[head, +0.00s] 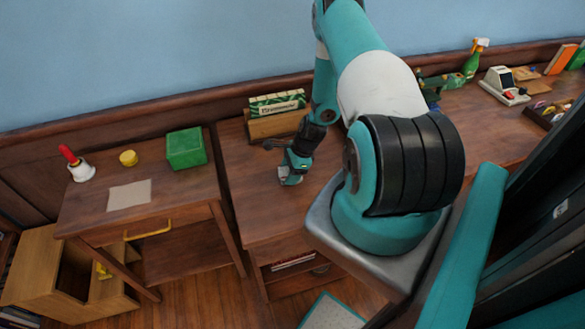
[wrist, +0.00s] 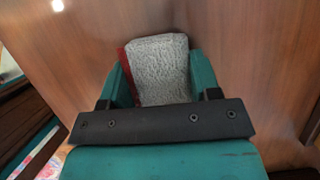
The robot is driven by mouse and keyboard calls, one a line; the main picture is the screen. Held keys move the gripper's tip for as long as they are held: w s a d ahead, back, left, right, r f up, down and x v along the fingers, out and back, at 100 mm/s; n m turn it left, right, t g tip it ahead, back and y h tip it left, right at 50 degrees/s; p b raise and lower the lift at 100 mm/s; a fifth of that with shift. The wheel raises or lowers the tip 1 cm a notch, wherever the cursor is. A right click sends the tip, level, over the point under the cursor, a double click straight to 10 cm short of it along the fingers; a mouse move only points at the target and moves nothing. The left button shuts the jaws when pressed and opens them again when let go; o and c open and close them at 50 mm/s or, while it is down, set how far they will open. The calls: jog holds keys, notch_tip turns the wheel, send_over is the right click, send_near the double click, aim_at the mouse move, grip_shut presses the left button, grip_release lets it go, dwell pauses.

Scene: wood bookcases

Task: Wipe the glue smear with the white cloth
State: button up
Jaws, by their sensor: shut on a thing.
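My gripper (head: 291,177) is low over the middle desk (head: 245,190), left of my arm's base. In the wrist view it is shut on a grey-white, rough-textured block (wrist: 160,70) with a red side. The block looks more like a felt eraser than a loose cloth. It hides part of the wood behind it, and I cannot tell whether it touches the desktop. A flat pale beige sheet (head: 129,194) lies on the small left table (head: 185,190); I cannot tell if it is cloth or paper. I can make out no glue smear in either view.
A box of green-white packets (head: 277,124) stands behind my gripper. A spray bottle (head: 474,60) and a white machine (head: 503,86) are at right. The desk's front left is clear.

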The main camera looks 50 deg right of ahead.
aim_at(284, 171)
notch_tip(284, 171, up, 2)
jog(key=shift+w+r+p, duration=0.1)
jog(key=shift+r+p, duration=0.05)
jog(key=shift+p, duration=0.4)
jog(key=shift+a+r+p, duration=0.15)
jog(key=shift+r+p, duration=0.15)
jog(key=shift+a+r, duration=0.1)
jog(key=shift+r, duration=0.25)
jog(key=shift+r+p, duration=1.7)
jog(key=shift+r, duration=0.5)
